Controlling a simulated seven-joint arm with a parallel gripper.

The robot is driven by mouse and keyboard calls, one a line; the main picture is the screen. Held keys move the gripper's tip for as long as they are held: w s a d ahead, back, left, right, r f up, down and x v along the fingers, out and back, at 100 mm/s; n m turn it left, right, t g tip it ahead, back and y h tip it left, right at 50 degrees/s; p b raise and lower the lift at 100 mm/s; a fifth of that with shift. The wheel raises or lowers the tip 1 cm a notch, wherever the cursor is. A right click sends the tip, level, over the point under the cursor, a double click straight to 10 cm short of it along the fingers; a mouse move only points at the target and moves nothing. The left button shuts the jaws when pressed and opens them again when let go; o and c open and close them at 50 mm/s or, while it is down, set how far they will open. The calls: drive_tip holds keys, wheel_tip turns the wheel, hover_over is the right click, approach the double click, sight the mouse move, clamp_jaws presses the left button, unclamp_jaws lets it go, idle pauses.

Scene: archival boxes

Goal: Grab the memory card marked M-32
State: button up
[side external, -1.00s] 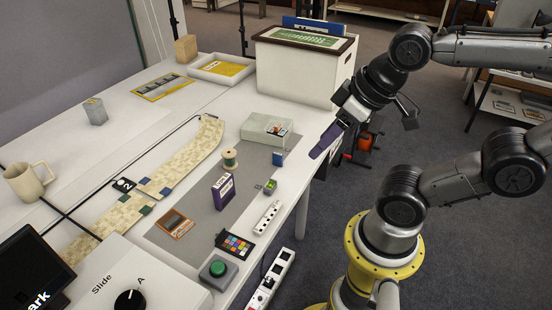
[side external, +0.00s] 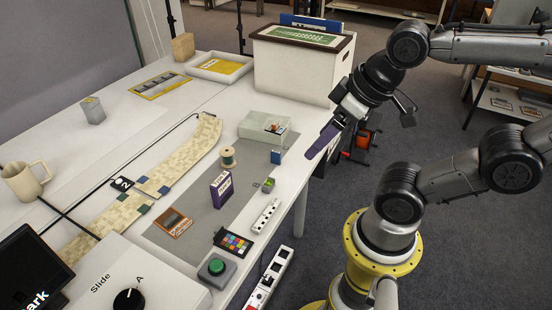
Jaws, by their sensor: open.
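A small blue card-like piece (side external: 276,157) stands on the grey mat near the table's right edge. It may be the memory card, but I cannot read any M-32 marking from here. My gripper (side external: 320,143), with purple fingers, hangs at the table's right edge, to the right of the blue piece and apart from it. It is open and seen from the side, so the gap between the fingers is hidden. Nothing shows between them.
Around the blue piece are a pale box (side external: 264,126), a thread spool (side external: 228,157), a small green-topped item (side external: 268,186) and a purple box (side external: 221,190). A large white archival box (side external: 293,72) stands behind. A power strip (side external: 266,215) and colour chart (side external: 233,241) lie nearer.

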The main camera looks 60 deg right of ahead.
drive_tip(key=w+d+r+n+g+h, duration=0.1)
drive_tip(key=w+d+n, duration=0.3)
drive_tip(key=w+n, duration=0.5)
drive_tip(key=w+d+r+n, duration=0.2)
drive_tip(key=w+d+n, duration=0.1)
drive_tip(key=w+n, duration=0.55)
drive_tip(key=n+g+y, duration=0.1)
drive_tip(key=g, duration=0.4)
hover_over(276, 152)
wheel_tip(276, 152, down, 22)
wheel_tip(276, 152, down, 13)
drive_tip(key=shift+r, duration=0.15)
clamp_jaws()
